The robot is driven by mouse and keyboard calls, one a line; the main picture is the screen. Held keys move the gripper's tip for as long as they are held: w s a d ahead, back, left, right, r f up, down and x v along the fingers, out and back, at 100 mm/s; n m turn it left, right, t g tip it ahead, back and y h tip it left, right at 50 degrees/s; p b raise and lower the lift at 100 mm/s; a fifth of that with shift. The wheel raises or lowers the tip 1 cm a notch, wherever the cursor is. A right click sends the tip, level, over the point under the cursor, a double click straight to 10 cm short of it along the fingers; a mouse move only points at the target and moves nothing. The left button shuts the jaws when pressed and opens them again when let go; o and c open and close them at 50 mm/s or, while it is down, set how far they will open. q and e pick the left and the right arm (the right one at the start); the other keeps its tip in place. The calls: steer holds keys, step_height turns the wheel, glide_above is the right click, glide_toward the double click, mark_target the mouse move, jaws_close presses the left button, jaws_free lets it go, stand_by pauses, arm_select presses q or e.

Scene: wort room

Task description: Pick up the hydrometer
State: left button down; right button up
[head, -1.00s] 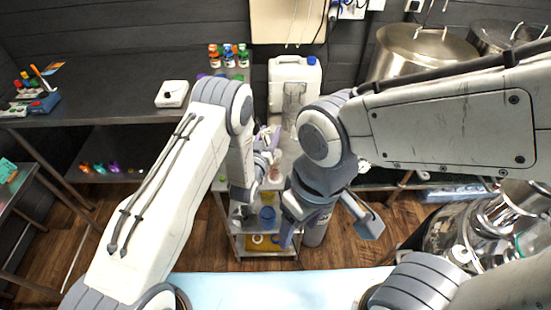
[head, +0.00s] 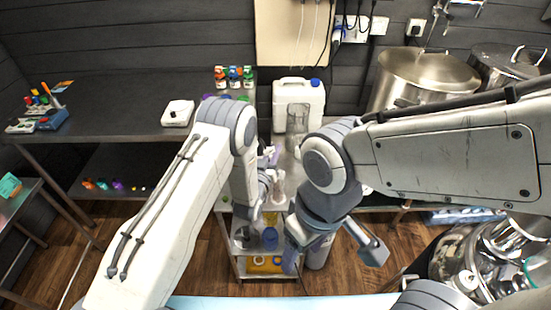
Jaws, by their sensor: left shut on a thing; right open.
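My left gripper (head: 268,182) is above the small steel trolley, in front of the counter. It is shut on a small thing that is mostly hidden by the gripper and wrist. This looks to be the hydrometer, but its shape cannot be made out. My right gripper (head: 332,250) is lower and to the right, with its fingers wide apart and nothing between them. A clear glass cylinder (head: 297,120) stands on the surface behind the grippers.
A white jerrycan (head: 300,97) with a blue cap stands behind the cylinder. The trolley (head: 238,268) below holds a blue cup (head: 270,238) and a yellow item. Steel pots (head: 425,72) stand at the back right. The left counter (head: 110,105) is largely clear, with a white box (head: 177,113).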

arm_select(q)
step_height(320, 180, up, 9)
steer(key=b, duration=0.3)
stand_by(0.5)
steer(key=shift+r, duration=0.1)
